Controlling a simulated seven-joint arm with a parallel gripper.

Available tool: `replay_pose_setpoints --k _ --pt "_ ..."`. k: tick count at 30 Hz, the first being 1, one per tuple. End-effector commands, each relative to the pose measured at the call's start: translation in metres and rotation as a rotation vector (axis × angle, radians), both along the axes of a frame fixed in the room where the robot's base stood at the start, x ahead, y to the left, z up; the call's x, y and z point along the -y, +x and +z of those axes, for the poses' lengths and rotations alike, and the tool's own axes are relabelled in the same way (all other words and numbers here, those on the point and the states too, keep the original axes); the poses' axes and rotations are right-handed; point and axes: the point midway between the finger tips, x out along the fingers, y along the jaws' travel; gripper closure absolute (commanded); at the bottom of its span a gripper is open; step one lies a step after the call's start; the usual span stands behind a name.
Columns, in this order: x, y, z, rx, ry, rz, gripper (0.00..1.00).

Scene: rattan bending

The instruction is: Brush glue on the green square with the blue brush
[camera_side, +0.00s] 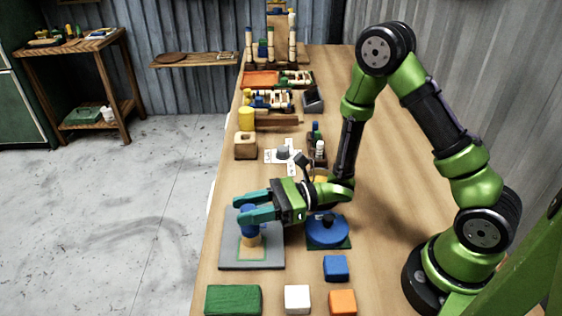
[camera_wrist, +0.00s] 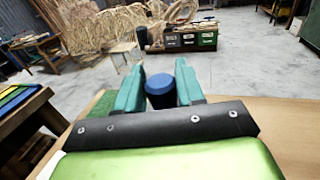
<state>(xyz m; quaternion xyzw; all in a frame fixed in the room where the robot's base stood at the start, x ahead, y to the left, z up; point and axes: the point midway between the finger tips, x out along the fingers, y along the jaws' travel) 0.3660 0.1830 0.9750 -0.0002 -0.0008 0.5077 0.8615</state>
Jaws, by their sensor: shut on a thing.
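My gripper (camera_side: 246,207) is shut on the blue brush (camera_side: 249,222), whose handle points up between the teal fingers. The brush's pale lower end is down over a tan square with a green outline (camera_side: 250,259) on a grey board (camera_side: 274,262). I cannot tell whether the brush touches the square, and I cannot make out any glue. In the wrist view, the round blue brush top (camera_wrist: 165,83) shows between the teal fingertips (camera_wrist: 160,88); the square is hidden there.
A round blue piece with a dark knob (camera_side: 327,231) on a green base stands right of the grey board. Blue (camera_side: 336,267), white (camera_side: 297,298), orange (camera_side: 342,301) and green (camera_side: 233,299) blocks lie in front. A wooden block (camera_side: 245,145) and racks stand farther back along the bench.

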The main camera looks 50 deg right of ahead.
Motion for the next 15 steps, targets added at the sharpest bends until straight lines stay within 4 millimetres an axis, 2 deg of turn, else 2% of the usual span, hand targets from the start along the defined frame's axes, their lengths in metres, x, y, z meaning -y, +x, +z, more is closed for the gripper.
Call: replay_pose_setpoints --k 15 --pt "-0.034 -0.034 0.0 -0.001 0.0 0.001 0.93"
